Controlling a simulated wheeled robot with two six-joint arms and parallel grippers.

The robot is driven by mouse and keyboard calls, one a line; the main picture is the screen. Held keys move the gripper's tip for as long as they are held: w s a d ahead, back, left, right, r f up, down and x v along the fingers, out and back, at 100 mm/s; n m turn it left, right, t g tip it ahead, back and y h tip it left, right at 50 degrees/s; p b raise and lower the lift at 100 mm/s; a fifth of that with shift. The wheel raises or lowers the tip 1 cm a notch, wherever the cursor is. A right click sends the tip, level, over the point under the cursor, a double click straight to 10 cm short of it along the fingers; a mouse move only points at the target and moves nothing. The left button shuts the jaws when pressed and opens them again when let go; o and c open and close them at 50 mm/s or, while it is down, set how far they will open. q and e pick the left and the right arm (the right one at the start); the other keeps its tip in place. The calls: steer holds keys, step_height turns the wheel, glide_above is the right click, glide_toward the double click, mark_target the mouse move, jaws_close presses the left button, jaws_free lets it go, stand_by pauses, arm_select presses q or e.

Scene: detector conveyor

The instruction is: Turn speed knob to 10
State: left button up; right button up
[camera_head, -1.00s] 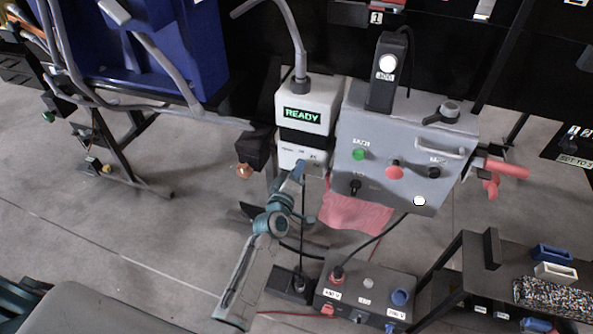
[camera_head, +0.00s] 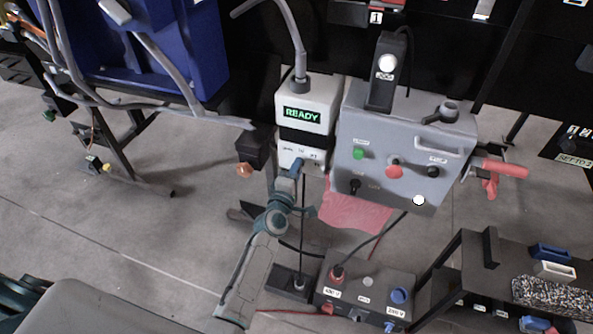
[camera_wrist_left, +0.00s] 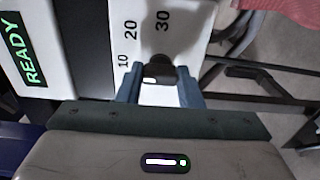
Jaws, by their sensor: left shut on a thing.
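The speed knob (camera_wrist_left: 158,68) is a small black knob with a white mark, on the white front of the detector box (camera_wrist_left: 75,40). The labels 10, 20 and 30 stand around it in the left wrist view. My left gripper (camera_wrist_left: 160,88) has its two blue fingers on either side of the knob and is shut on it. I cannot tell exactly which number the knob points to. In the head view the left gripper (camera_head: 295,170) reaches the lower front of the box (camera_head: 308,103), hiding the knob. The green READY display (camera_head: 302,114) is lit. My right gripper is out of view.
A grey control box (camera_head: 405,135) with green, red and black controls stands just right of the detector box. Below are a pink cloth (camera_head: 355,211) and a dark supply box (camera_head: 366,287). Open floor lies to the left.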

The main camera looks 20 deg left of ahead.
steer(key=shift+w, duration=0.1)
arm_select(q)
steer(key=o, duration=1)
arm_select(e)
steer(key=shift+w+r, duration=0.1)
arm_select(q)
steer(key=s, duration=0.5)
steer(key=s+b, duration=0.1)
steer(key=s, duration=0.5)
steer(key=shift+a, duration=0.2)
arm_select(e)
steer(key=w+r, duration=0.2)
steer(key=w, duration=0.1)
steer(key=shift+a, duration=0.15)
arm_select(q)
steer(key=shift+w, duration=0.1)
